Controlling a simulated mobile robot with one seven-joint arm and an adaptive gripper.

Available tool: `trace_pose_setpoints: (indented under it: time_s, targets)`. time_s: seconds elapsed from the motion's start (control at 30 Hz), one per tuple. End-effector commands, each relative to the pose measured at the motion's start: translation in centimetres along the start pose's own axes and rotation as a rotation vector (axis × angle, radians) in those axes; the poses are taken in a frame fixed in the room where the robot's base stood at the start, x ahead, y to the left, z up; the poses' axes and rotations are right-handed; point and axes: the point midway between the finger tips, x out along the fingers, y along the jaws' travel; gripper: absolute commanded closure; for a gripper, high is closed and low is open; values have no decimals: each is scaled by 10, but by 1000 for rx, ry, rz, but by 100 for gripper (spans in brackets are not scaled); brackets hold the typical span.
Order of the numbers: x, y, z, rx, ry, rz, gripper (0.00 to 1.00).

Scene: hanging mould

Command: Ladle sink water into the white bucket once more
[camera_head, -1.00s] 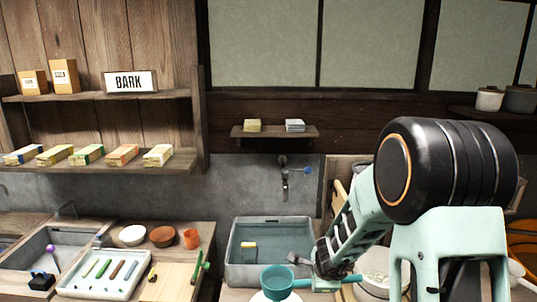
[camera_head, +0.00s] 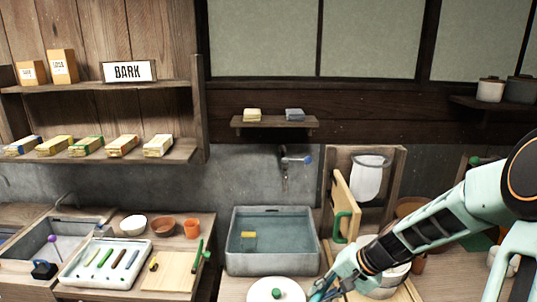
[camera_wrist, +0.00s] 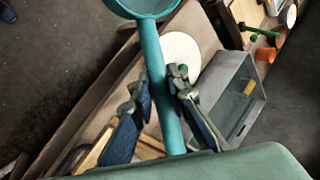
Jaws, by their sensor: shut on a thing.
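The grey sink (camera_head: 272,269) stands at the centre with water in it; a small yellow block (camera_head: 249,235) shows in the water. The teal ladle (camera_wrist: 168,85) is held by its handle between the fingers of my gripper (camera_wrist: 162,80). Its cup (camera_wrist: 145,8) is cut by the top edge of the wrist view; whether it holds water cannot be told. In the head view my gripper (camera_head: 328,286) is at the bottom edge, right of the sink's front, and the cup is out of frame. A white round vessel, likely the bucket (camera_head: 392,283), is partly hidden behind my arm.
A white round lid with a green knob (camera_head: 277,291) lies in front of the sink. A wooden stand (camera_head: 331,190) with a hanging white pouch (camera_head: 368,180) stands to the right. A tray of tools (camera_head: 105,262) and a board (camera_head: 170,272) lie to the left.

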Motion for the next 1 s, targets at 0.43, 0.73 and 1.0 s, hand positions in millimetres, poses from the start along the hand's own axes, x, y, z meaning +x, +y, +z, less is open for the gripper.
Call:
trace_pose_setpoints:
  time_s: [0.43,0.73,1.0]
  targets:
    - [-6,14,39,-407,-286,9,100]
    - [-6,14,38,-403,-280,9,100]
    - [-10,10,33,-407,-260,3,100]
